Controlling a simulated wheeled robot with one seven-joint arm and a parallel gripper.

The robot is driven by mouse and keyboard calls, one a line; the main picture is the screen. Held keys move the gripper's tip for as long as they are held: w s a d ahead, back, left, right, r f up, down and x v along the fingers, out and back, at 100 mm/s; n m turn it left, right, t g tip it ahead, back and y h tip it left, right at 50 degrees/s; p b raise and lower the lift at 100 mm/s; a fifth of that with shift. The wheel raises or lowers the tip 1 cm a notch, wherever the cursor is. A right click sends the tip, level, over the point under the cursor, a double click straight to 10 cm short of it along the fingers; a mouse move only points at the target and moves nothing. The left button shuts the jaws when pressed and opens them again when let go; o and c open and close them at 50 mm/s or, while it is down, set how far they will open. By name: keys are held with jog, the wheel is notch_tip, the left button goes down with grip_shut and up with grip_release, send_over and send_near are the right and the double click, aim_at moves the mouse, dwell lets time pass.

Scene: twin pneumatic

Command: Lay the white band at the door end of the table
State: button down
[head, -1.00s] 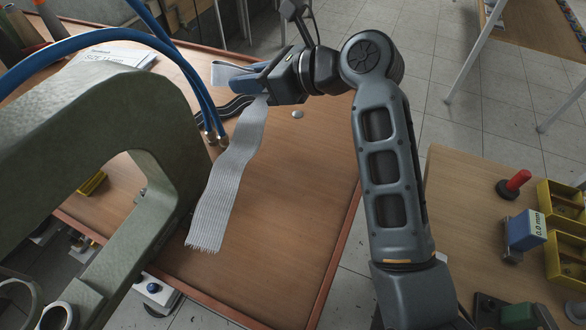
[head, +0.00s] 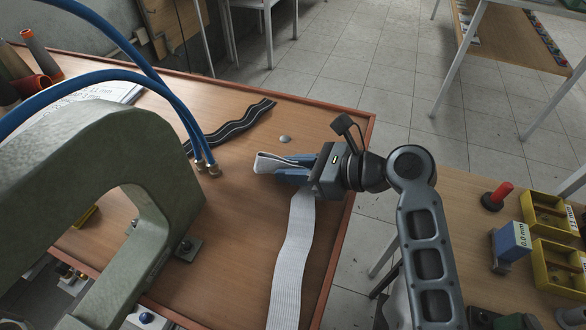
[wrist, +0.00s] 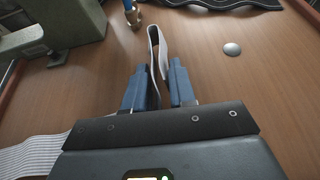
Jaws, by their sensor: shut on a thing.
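My gripper (head: 292,175) is shut on the white band (head: 293,255), a ribbed strip. A folded loop of the band sticks out past the fingertips to the left in the head view. The long part hangs from the gripper toward the bottom of the picture, over the table (head: 235,215). In the wrist view the loop (wrist: 155,45) stands on edge between the blue fingers (wrist: 162,85), and the long part (wrist: 30,158) runs off to the lower left. I cannot tell whether its far end touches the table.
A green press frame (head: 130,140) with blue hoses stands at the left. A black striped band (head: 235,126) and a small grey dome (head: 285,139) lie on the table behind the gripper. A side table with yellow bins (head: 550,215) stands at the right.

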jog(key=shift+f, duration=0.4)
jog(key=c, duration=0.9)
grip_release()
jog(key=v, duration=1.2)
